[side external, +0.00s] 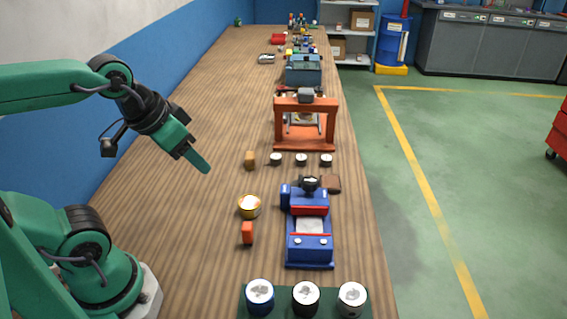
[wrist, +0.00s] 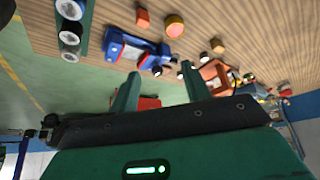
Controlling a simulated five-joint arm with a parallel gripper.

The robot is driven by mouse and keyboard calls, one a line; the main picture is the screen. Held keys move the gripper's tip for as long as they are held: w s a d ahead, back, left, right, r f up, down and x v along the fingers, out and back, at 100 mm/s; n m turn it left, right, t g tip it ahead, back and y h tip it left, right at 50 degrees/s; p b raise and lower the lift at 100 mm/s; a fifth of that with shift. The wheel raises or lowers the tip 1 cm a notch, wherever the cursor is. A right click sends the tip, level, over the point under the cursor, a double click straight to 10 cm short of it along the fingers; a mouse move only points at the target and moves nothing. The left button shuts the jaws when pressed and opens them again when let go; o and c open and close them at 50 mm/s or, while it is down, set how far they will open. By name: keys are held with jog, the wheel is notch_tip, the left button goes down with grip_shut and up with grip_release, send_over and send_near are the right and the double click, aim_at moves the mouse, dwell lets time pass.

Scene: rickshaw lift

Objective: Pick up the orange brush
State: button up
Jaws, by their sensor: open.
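A small orange block-like piece (side external: 247,233) stands on the wooden bench, left of the blue vise-like device. It is the only small orange piece that could be the brush, but I cannot make out bristles. It also shows at the top of the wrist view (wrist: 142,18). My gripper (side external: 203,165) is raised above the bench, up and to the left of the orange piece and well apart from it. In the wrist view my gripper (wrist: 161,75) has its two fingers spread, with nothing held between them.
A round tin (side external: 249,206) sits just behind the orange piece. The blue device (side external: 310,250) is to its right. Three cans (side external: 305,297) stand in front. A tan block (side external: 250,160), small cylinders (side external: 301,160) and an orange press (side external: 305,105) are farther back. The bench's left side is clear.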

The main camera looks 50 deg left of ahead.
jog(key=shift+w, duration=0.1)
jog(key=n+g, duration=0.5)
jog(key=n, duration=0.3)
send_over(247, 226)
jog(key=f, duration=1.5)
jog(key=shift+a+f, duration=0.2)
jog(key=shift+w+d+f+n+g, duration=0.15)
jog(key=shift+f+n+g, duration=0.15)
jog(key=shift+f+n, duration=0.25)
jog(key=shift+f, duration=0.1)
jog(key=shift+f, duration=1.25)
jog(key=shift+f, duration=0.1)
jog(key=shift+f, duration=2.5)
